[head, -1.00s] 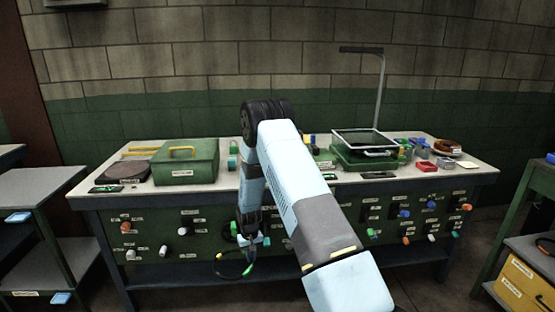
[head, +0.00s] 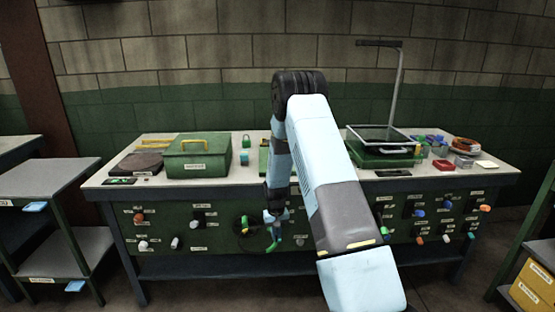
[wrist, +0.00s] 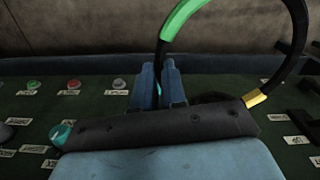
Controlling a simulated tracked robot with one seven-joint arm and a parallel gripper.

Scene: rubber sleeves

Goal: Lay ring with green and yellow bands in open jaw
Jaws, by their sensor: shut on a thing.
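The ring (wrist: 303,42) is thin and black, with a green band and a yellow band. My gripper (wrist: 159,87) is shut on it. The wrist view shows the ring rising from between the fingers and curving over to the right, its top cut off by the frame. In the head view my gripper (head: 272,217) hangs in front of the bench's green front panel, below the top edge. There the ring's green band (head: 273,246) shows just beneath the fingers. I cannot make out the open jaw in either view; my arm covers the middle of the bench.
A green box with a yellow handle (head: 197,160) stands on the bench at left. Small bins and a red block (head: 443,164) are farther right. Knobs jut from the front panel.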

